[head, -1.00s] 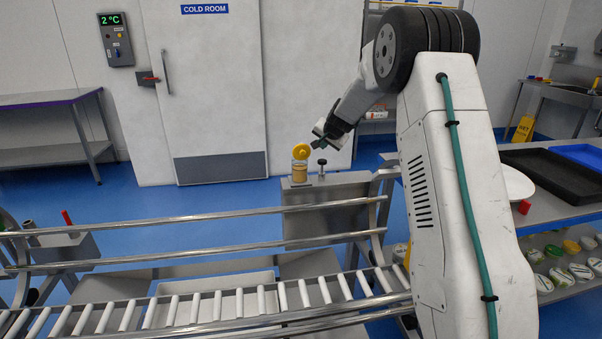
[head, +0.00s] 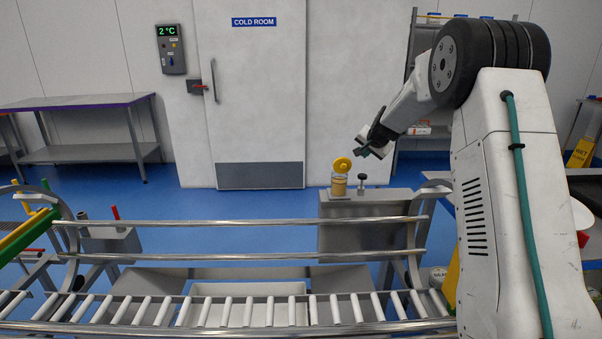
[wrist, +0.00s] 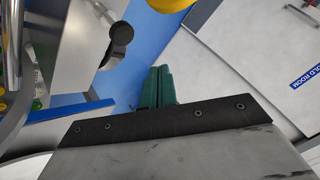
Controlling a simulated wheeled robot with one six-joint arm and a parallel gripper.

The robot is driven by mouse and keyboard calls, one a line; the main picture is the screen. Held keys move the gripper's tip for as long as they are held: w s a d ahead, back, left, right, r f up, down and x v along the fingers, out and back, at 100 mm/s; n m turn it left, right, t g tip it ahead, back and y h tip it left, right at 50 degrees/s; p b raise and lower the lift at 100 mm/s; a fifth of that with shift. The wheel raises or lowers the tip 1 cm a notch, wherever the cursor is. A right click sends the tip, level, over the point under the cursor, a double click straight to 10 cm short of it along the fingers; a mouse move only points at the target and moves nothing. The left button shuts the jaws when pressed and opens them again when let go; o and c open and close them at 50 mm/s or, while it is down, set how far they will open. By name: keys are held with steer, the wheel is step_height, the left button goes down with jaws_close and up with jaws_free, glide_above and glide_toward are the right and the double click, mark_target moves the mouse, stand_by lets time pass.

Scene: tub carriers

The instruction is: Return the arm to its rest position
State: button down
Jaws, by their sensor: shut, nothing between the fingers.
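My gripper (head: 364,149) is at the end of my arm at the right of the head view. It is shut and empty, above and beside a jar (head: 339,185) with tan contents on a grey stand. A yellow round lid (head: 342,165) sits tilted at the jar's top, close to the fingertips. I cannot tell whether it touches them. In the wrist view my green fingers (wrist: 158,88) lie together, with part of a yellow round thing at the top edge.
A black-knobbed post (head: 361,180) stands right of the jar. A roller conveyor with metal rails (head: 240,224) crosses the front, with a white tub (head: 248,290) below. A steel table (head: 90,103) and the cold room door (head: 255,100) are behind.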

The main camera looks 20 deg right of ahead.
steer(key=shift+s+a+f, duration=0.2)
steer(key=shift+a+f, duration=0.05)
steer(key=s+a+f+n+g+y, duration=0.2)
steer(key=s+a+f+n+g, duration=0.15)
steer(key=s+a, duration=0.55)
steer(key=s+a+r+n+g, duration=0.1)
steer(key=s+a, duration=0.4)
steer(key=s, duration=1.1)
steer(key=s+a+r+n+g, duration=0.1)
steer(key=s+a+r+n, duration=0.3)
steer(key=s, duration=1.1)
steer(key=s+a+r+n+g, duration=0.2)
steer(key=s+a+r, duration=0.3)
steer(key=s, duration=1.1)
steer(key=shift+s+a+r, duration=0.15)
steer(key=shift+s+a, duration=0.2)
steer(key=shift+a, duration=0.6)
steer(key=shift+n, duration=0.25)
